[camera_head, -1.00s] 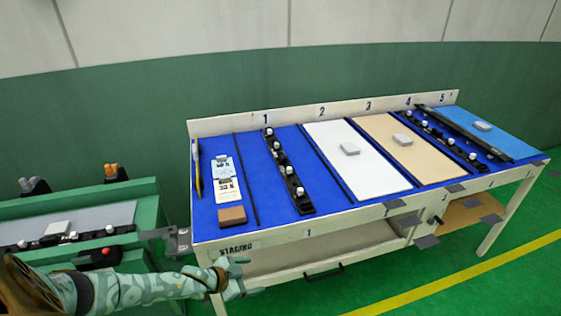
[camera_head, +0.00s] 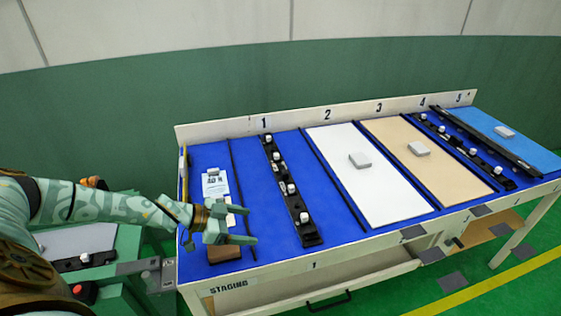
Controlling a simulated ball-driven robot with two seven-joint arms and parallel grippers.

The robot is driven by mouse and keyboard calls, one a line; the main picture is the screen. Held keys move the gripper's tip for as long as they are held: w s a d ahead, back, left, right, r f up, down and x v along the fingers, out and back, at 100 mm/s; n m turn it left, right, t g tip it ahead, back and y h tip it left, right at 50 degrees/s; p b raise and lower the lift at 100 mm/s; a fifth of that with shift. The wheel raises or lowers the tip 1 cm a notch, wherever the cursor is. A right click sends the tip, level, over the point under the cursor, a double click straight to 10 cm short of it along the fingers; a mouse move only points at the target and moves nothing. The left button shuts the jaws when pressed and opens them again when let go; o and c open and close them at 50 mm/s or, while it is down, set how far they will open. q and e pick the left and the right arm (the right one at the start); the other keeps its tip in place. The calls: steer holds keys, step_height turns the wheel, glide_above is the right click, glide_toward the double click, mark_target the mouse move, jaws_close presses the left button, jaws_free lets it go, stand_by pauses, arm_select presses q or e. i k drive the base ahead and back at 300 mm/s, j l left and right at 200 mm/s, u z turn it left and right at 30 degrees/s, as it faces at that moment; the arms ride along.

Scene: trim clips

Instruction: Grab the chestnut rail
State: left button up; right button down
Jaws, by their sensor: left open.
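I see no clearly chestnut-coloured rail. A dark rail with several white-topped clips (camera_head: 280,177) lies in lane 1 on the blue bench top. A small brown block (camera_head: 224,253) lies at the front of the staging area. My left gripper (camera_head: 251,226) is open and empty above the staging area, left of the lane 1 rail and partly covering the brown block and the white cards (camera_head: 214,184). My right gripper is out of view.
Lane 2 has a white panel (camera_head: 375,195) and lane 3 a tan panel (camera_head: 435,170), each with a grey block. Thin dark dividers separate lanes. A green stand (camera_head: 125,262) is at left, partly behind my arm. Blue surface is bare around the lane 1 rail.

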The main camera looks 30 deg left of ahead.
mark_target(306, 229)
steer(key=i+j, duration=0.7)
steer(key=j, duration=0.15)
